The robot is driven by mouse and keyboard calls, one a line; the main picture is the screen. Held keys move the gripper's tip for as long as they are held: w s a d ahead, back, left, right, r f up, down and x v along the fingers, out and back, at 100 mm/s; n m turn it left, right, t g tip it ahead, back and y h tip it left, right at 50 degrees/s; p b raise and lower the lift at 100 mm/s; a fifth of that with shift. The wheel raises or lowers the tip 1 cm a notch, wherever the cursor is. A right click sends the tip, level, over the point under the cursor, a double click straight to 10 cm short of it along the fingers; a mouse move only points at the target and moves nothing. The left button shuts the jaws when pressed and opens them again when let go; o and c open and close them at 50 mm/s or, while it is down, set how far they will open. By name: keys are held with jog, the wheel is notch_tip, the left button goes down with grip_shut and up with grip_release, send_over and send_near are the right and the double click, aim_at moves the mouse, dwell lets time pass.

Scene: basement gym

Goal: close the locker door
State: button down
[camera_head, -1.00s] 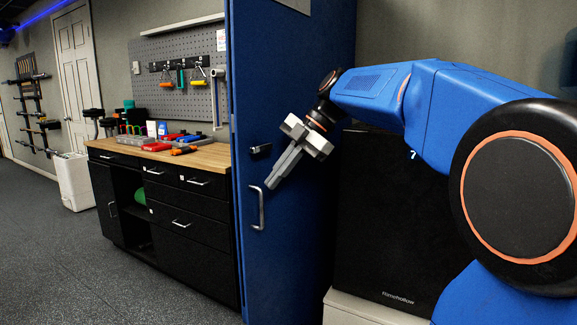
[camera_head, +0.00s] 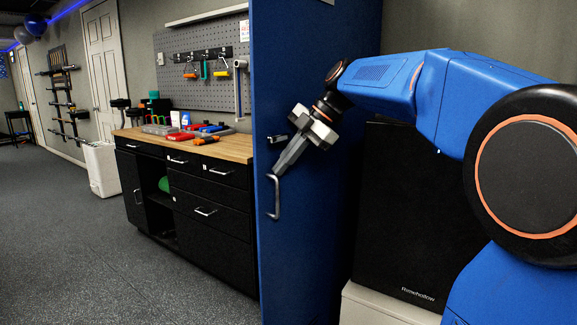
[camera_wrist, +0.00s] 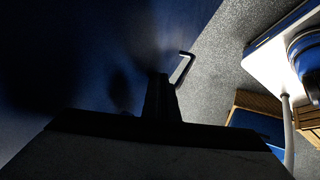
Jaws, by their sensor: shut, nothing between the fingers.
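The blue locker door (camera_head: 312,230) stands upright in the middle of the head view, its broad face turned toward my arm. Its silver bar handle (camera_head: 273,198) is near the left edge, with a small dark latch (camera_head: 278,139) above it. My gripper (camera_head: 279,172) is shut and empty, pointing down-left, with its tips by the upper end of the handle. I cannot tell whether they touch. In the wrist view, the dark shut fingers (camera_wrist: 161,100) lie close to the shadowed blue door (camera_wrist: 60,60), and the handle (camera_wrist: 183,68) shows just beyond them.
A black drawer cabinet with a wooden top (camera_head: 225,147) stands left of the door, with tools on it. A black box (camera_head: 405,215) sits on a pale base right of the door. The grey floor (camera_head: 70,240) at left is clear.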

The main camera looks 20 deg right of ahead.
jog(key=w+a+m+t+h, duration=0.2)
jog(key=w+a+m, duration=0.15)
jog(key=w, duration=0.75)
jog(key=w+a+m+t+h, duration=0.1)
jog(key=w+a+m+t, duration=0.2)
jog(key=w, duration=0.9)
jog(key=w+d+m+h, duration=0.3)
jog(key=w+d+m, duration=0.2)
jog(key=w, duration=0.6)
jog(key=w+d+m+h, duration=0.3)
jog(key=w+d+m, duration=0.2)
jog(key=w, duration=0.6)
jog(key=shift+w+d+g, duration=0.25)
jog(key=shift+d+g, duration=0.15)
jog(key=shift+d, duration=0.65)
jog(key=shift+d+r, duration=0.15)
jog(key=shift+d, duration=0.05)
